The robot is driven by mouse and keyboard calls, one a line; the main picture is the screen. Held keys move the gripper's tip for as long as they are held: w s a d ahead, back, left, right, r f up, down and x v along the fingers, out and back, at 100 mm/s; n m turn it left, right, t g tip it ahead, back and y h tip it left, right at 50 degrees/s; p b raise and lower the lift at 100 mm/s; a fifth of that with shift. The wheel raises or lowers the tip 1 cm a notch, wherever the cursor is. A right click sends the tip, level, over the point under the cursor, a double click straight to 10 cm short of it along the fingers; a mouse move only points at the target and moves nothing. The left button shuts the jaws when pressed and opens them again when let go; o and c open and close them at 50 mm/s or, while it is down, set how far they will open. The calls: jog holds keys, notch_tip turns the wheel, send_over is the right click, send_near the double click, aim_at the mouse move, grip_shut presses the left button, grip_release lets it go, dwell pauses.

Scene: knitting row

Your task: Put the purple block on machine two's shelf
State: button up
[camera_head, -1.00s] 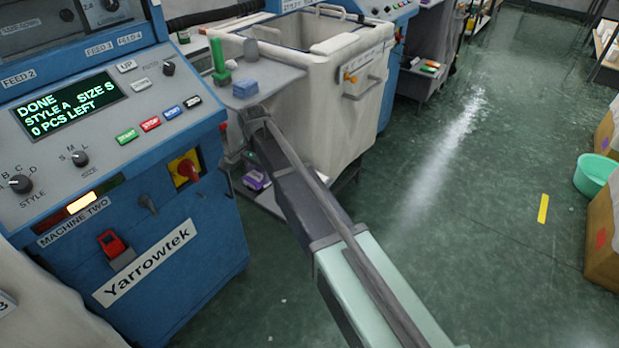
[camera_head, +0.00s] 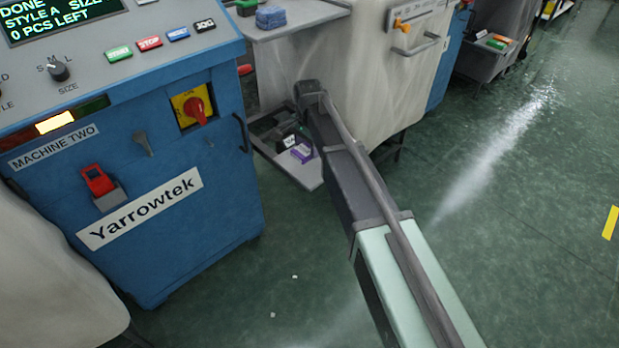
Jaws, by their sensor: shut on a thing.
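The purple block (camera_head: 302,153) shows small, low beside machine two (camera_head: 165,170), over the front part of a pale low shelf (camera_head: 311,182). My gripper (camera_head: 289,139) is at the end of my arm, dark and partly hidden, and is shut on the purple block. The fingertips are too small and dark to make out clearly. I cannot tell whether the block touches the low shelf. A pale upper shelf (camera_head: 300,24) also juts out beside machine two, with a blue block (camera_head: 271,17) on it and a green piece (camera_head: 246,7) next to it.
A large off-white bin (camera_head: 385,80) stands behind my arm. Machine two's red rotary switch (camera_head: 196,108) and side handle (camera_head: 241,133) are left of the gripper. A farther shelf holds coloured blocks (camera_head: 497,41). The green floor at right is open, with a yellow strip (camera_head: 610,222).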

aim_at(309, 167)
notch_tip(309, 167, down, 6)
jog(key=b, duration=0.4)
jog(key=shift+f, duration=0.15)
jog(key=shift+r, duration=0.3)
jog(key=shift+f, duration=0.15)
jog(key=o, duration=0.5)
jog(key=shift+f, duration=0.1)
jog(key=o, duration=0.5)
jog(key=shift+c, duration=0.2)
notch_tip(309, 167, up, 13)
jog(key=p, duration=1.2)
jog(key=shift+f, duration=0.2)
